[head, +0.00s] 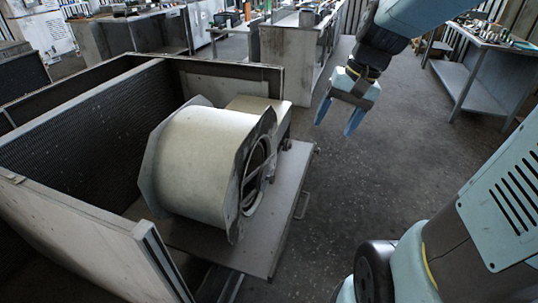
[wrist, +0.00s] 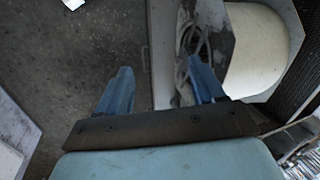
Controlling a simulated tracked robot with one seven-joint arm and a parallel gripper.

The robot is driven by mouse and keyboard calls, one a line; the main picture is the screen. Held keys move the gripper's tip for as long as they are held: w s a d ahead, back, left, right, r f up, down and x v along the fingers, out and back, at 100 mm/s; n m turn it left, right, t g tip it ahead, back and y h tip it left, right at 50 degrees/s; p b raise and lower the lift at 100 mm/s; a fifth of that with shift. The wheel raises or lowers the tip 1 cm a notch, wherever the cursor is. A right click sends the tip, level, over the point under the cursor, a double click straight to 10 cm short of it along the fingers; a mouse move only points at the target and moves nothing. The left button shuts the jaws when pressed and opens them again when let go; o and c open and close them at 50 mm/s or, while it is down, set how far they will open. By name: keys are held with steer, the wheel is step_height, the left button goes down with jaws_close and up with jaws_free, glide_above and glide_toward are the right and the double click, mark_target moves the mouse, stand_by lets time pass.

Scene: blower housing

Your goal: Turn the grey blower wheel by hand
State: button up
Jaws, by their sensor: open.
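The cream blower housing (head: 205,160) lies on a grey pull-out shelf (head: 285,225) in front of an open cabinet. Its round side opening (head: 255,175) faces right; the grey wheel inside is dark and hard to make out. My gripper (head: 337,124) hangs open and empty, pointing down, to the right of and beyond the housing, apart from it. In the wrist view the two blue fingers of my gripper (wrist: 160,85) are spread. The housing (wrist: 262,50) shows at upper right there, behind the right finger, with pale cable-like parts (wrist: 190,50) beside it.
The open cabinet with a dark mesh panel (head: 110,125) and a raised front wall (head: 90,235) encloses the housing's left side. A handle (head: 303,205) sticks out from the shelf's right edge. Workbenches (head: 485,70) stand at the back. The floor (head: 400,150) right of the shelf is clear.

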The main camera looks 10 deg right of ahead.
steer(key=w+f+m+g+y, duration=0.1)
steer(key=w+f+m+y, duration=0.35)
steer(key=w+f, duration=0.5)
steer(key=w+f+m+g+y, duration=0.1)
steer(key=w+f+m+y, duration=0.4)
steer(key=f, duration=0.7)
steer(key=w+d+f+m+t+y, duration=0.1)
steer(key=w+f+m+t, duration=0.2)
steer(key=f, duration=0.4)
steer(key=w+d+f+m+t+y, duration=0.1)
steer(key=f+m+t+y, duration=0.2)
steer(key=f, duration=0.4)
steer(key=w+d+f+m+t, duration=0.1)
steer(key=w+f+m+t, duration=0.1)
steer(key=f+m, duration=0.45)
steer(key=w+a+n, duration=0.1)
steer(key=w+a, duration=0.1)
steer(key=a, duration=0.4)
steer(key=w+a+f+n, duration=0.1)
steer(key=w+a, duration=0.2)
steer(key=a, duration=0.3)
steer(key=shift+w+a, duration=0.25)
steer(key=shift+a, duration=0.1)
jaws_close()
